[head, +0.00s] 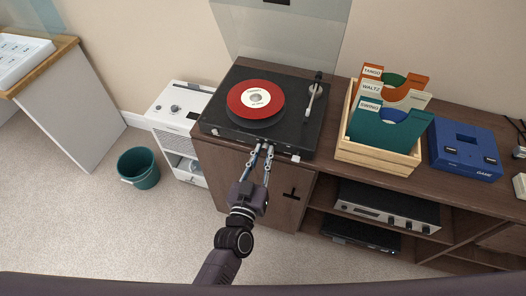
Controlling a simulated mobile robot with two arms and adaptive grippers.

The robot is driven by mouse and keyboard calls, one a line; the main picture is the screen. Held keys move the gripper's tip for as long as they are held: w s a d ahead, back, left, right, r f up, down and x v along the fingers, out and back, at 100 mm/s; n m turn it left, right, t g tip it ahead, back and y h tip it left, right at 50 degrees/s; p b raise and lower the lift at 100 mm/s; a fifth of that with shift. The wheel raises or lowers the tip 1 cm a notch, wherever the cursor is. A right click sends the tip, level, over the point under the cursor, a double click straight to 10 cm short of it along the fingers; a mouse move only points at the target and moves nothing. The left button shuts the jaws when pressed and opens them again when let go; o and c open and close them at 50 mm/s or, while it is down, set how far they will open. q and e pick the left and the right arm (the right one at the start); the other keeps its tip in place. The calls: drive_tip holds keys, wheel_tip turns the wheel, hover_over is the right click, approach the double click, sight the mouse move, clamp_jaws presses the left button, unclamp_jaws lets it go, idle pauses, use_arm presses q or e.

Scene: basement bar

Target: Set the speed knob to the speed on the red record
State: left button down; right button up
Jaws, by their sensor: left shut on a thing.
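The red record (270,97) lies on the platter of the black turntable (294,131), which stands on the wooden cabinet. Its white label (256,97) carries print too small to read. The tonearm (313,96) is at the right of the record, clear of it. My left gripper (263,147) reaches up from below to the turntable's front edge. Its fingertips are shut on a small part there, which appears to be the speed knob; the fingers hide it and its setting cannot be read. My right gripper is out of view.
A wooden crate (371,157) of record sleeves and a blue case (466,154) stand right of the turntable. A silver amplifier (388,207) is on the shelf below. A white appliance (176,111) and green bucket (138,168) stand at the left. The carpet in front is clear.

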use_arm(q)
drive_tip(key=n+p, duration=0.1)
drive_tip(key=n, duration=0.3)
drive_tip(key=shift+n, duration=0.7)
drive_tip(key=c, duration=1.8)
unclamp_jaws()
drive_tip(key=shift+s, duration=0.1)
drive_tip(key=v, duration=1.2)
drive_tip(key=shift+a+r, duration=0.1)
drive_tip(key=shift+r, duration=0.05)
